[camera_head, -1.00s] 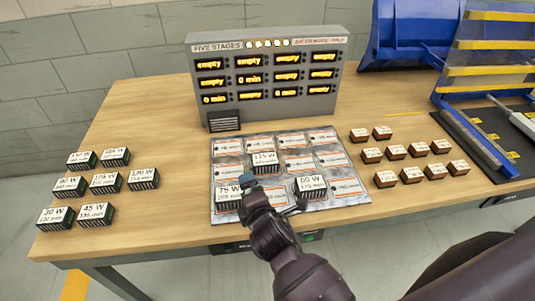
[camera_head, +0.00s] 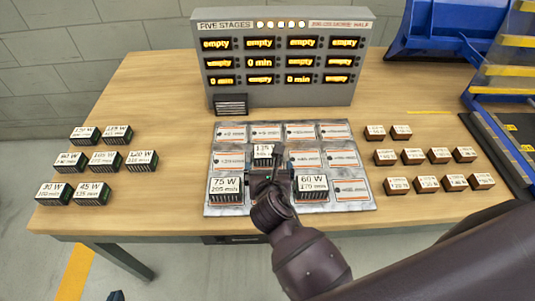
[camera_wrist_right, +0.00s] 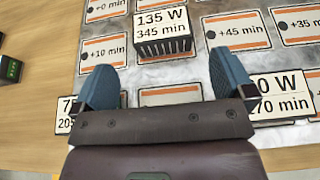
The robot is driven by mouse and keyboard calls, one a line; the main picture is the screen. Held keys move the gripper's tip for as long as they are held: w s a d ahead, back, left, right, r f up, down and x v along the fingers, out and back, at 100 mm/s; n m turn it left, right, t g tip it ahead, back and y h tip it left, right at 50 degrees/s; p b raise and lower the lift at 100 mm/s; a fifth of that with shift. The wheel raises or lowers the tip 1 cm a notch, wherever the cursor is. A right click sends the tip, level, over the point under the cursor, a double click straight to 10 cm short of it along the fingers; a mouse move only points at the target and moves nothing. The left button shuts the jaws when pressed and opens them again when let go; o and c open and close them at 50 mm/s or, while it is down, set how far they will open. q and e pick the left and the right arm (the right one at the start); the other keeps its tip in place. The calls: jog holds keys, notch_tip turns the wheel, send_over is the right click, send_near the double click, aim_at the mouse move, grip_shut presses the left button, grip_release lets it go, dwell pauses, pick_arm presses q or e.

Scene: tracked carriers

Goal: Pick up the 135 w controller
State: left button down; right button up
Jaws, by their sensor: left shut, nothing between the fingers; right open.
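The 135 W controller (camera_head: 263,152) is a dark ribbed block with a white label. It stands upright on the middle row of the marked mat (camera_head: 228,161). In the right wrist view the 135 W controller (camera_wrist_right: 163,38) reads "135 W 345 min" and lies ahead of the fingers, roughly centred between them. My right gripper (camera_head: 270,175) is open and empty, just in front of it; its two blue-grey fingers (camera_wrist_right: 166,80) are apart and not around the controller. My left gripper (camera_head: 115,296) shows only as a small dark blue tip at the bottom left edge.
The 75 W (camera_head: 226,190) and 60 W (camera_head: 311,189) controllers flank my right gripper on the mat's front row. Several other controllers (camera_head: 105,161) stand at left. Small brown blocks (camera_head: 385,157) stand at right. A grey display panel (camera_head: 280,90) stands behind the mat.

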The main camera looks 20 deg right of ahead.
aim_at(267, 153)
jog(key=b+x, duration=0.1)
jog(key=x, duration=0.4)
jog(key=shift+w+d+f, duration=0.15)
jog(key=shift+w, duration=0.1)
jog(key=x, duration=0.2)
jog(key=b+x, duration=0.1)
jog(key=x, duration=0.1)
jog(key=shift+s+f, duration=0.1)
jog(key=shift+f, duration=0.15)
jog(key=shift+w+f, duration=0.15)
jog(key=shift+w, duration=0.35)
jog(key=shift+c, duration=0.3)
jog(key=c, duration=0.8)
